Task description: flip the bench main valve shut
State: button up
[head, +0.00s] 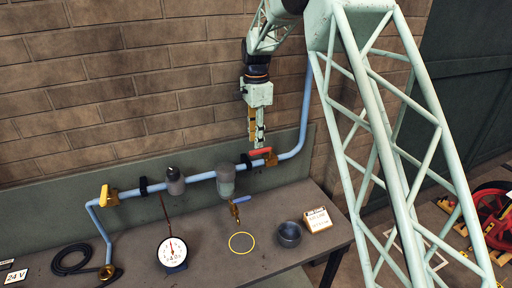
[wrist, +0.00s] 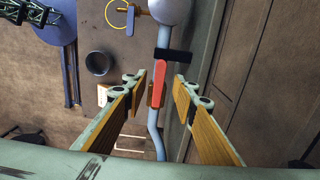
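A red lever handle (head: 260,152), which I take to be the main valve's, sits on the blue pipe at the right end of the bench. It lies roughly along the pipe, next to a brass valve body (head: 271,160). My gripper (head: 256,143) points down with its fingertips close above the lever. In the wrist view, my gripper (wrist: 157,82) is open, with one finger on each side of the red lever (wrist: 159,82). Clear gaps show on both sides, so neither finger appears to touch it. The exact height gap is hard to judge.
A gauge (head: 172,252), a dark cup (head: 289,234) and a small sign (head: 317,220) stand on the bench. The brick wall is close behind.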

aim_at(256, 151)
jog(key=shift+f, duration=2.2)
grip_shut()
